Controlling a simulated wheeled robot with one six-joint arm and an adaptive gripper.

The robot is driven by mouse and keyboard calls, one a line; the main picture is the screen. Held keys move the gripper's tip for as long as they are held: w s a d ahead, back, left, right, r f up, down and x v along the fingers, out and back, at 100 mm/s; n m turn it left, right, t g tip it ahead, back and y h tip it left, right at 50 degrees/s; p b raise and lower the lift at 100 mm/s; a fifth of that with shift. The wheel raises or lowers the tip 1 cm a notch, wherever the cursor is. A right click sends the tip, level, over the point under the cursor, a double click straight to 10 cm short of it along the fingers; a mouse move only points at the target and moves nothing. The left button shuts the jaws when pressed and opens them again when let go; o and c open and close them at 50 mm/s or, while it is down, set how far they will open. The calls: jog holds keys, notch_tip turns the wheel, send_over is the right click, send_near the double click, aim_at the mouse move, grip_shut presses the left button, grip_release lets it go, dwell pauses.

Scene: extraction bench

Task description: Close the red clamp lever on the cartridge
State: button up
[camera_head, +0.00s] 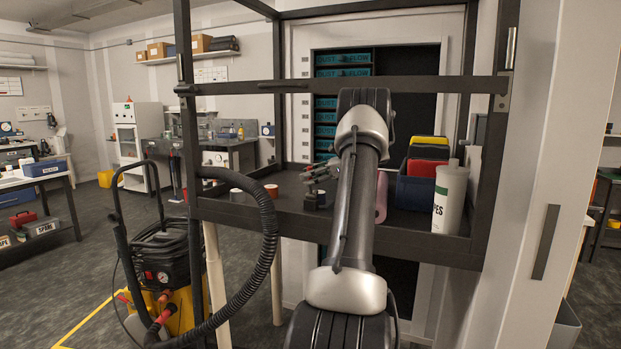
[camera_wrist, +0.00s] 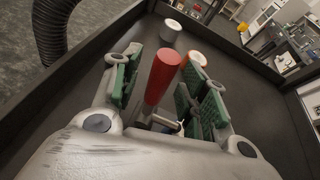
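The red clamp lever (camera_wrist: 163,76) stands up between the two fingers of my gripper (camera_wrist: 163,92) in the wrist view. The green finger pads are apart, with a gap on each side of the lever, so the gripper is open. Metal parts (camera_wrist: 160,121) show at the lever's foot, partly hidden by my gripper; I cannot make out the cartridge clearly. In the head view my gripper (camera_head: 320,171) is low over the bench tray (camera_head: 290,210), left of my arm. A small dark piece (camera_head: 311,202) shows below it; the lever cannot be told there.
Two small cylinders, one grey-white (camera_head: 236,194) and one orange (camera_head: 272,190), stand left of my gripper. A pink roll (camera_head: 381,198), a blue bin (camera_head: 414,192) and a white wipes canister (camera_head: 447,200) stand to the right. A black hose (camera_head: 268,245) loops at the bench's left edge.

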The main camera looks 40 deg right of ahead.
jog(key=s+d+r, duration=0.1)
jog(key=s+d, duration=0.7)
jog(key=s, duration=0.6)
jog(key=shift+d+r, duration=0.4)
